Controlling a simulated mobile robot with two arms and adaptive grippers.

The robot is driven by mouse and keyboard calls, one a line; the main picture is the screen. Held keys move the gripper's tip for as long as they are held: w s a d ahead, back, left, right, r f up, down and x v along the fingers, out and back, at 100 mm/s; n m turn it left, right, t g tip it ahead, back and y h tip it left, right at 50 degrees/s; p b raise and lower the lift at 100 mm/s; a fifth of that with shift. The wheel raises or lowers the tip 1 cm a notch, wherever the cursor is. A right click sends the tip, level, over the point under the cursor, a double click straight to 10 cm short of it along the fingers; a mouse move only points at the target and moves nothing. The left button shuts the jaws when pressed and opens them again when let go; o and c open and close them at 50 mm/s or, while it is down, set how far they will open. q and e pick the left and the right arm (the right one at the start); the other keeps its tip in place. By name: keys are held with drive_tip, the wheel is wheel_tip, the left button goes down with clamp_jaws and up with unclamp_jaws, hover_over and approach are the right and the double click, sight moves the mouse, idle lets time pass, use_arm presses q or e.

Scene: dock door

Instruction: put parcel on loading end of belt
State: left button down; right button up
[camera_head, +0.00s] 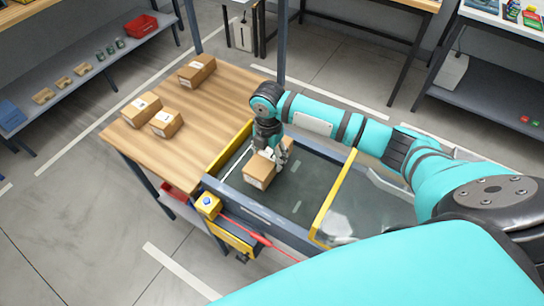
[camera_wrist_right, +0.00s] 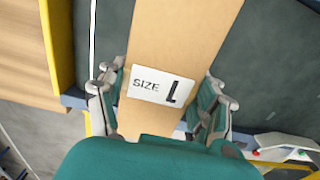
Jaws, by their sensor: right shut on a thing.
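A brown cardboard parcel (camera_head: 259,175) is between the fingers of my right gripper (camera_head: 277,155), which is shut on it. In the right wrist view the parcel (camera_wrist_right: 180,40) has a white "SIZE L" label, and the gripper's fingers (camera_wrist_right: 162,108) lie on both sides of it. The parcel is over the belt's end beside the wooden table. Whether it touches the belt is hard to tell. The dark belt (camera_head: 312,186) shows to its right, and in the right wrist view (camera_wrist_right: 265,70). My left gripper is not in view.
The wooden table (camera_head: 215,100) adjoins the belt and holds several other cartons, one (camera_head: 197,70) at its far edge. Yellow rails (camera_head: 333,198) stand at the belt. A yellow box with a blue button (camera_head: 208,203) sits at the front corner.

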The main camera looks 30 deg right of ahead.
sight(272, 160)
drive_tip(key=shift+w+d+f+p, duration=0.15)
drive_tip(key=shift+d+f+p, duration=0.2)
drive_tip(key=shift+f, duration=0.25)
drive_tip(key=shift+w+d+f+p, duration=0.1)
drive_tip(key=shift+d+f+p, duration=0.2)
drive_tip(key=shift+f, duration=0.85)
drive_tip(key=shift+f, duration=0.2)
drive_tip(key=o, duration=1.5)
drive_tip(key=shift+r, duration=0.1)
wheel_tip(272, 160, up, 12)
drive_tip(key=shift+r+b, duration=0.1)
drive_tip(key=shift+b, duration=0.65)
